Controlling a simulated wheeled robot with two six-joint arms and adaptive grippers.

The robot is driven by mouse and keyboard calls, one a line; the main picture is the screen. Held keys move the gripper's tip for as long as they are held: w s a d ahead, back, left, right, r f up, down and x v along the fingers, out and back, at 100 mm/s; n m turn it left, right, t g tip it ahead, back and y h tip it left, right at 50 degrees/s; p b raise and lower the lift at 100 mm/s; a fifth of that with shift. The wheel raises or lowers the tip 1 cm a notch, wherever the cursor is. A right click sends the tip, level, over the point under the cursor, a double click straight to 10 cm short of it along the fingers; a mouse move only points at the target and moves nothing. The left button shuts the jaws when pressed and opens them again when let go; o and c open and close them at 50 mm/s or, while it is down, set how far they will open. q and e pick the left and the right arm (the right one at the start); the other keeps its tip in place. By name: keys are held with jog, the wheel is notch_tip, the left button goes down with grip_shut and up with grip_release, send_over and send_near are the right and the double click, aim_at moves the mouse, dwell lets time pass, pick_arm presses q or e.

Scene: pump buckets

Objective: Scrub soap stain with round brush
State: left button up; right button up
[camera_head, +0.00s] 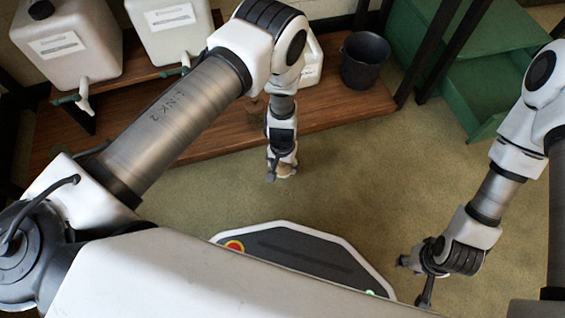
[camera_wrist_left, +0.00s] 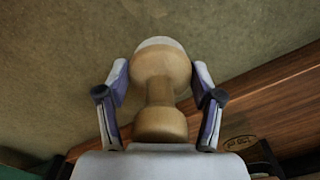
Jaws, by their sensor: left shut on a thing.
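My left gripper (camera_head: 282,172) hangs down above the green-brown floor, in front of the wooden shelf. In the left wrist view its two fingers (camera_wrist_left: 160,100) are closed around the round brush (camera_wrist_left: 160,75). The brush has a tan wooden handle with a narrow waist, and a pale end at the top of the view. In the head view only a small tan bit of the brush (camera_head: 286,169) shows by the fingers. My right gripper (camera_head: 414,279) is at the lower right above the floor, with its fingers apart and empty. I cannot make out a soap stain.
A wooden shelf (camera_head: 340,108) carries two white containers with taps (camera_head: 68,45) (camera_head: 172,28), a white jug (camera_head: 312,65) partly behind my arm, and a dark bucket (camera_head: 366,60). An oval mark (camera_wrist_left: 239,142) is on the wood. Green bins (camera_head: 490,85) stand at the right.

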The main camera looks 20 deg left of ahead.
pick_arm(q)
jog(key=shift+f, duration=0.1)
notch_tip(320, 180, up, 3)
jog(key=p, duration=0.3)
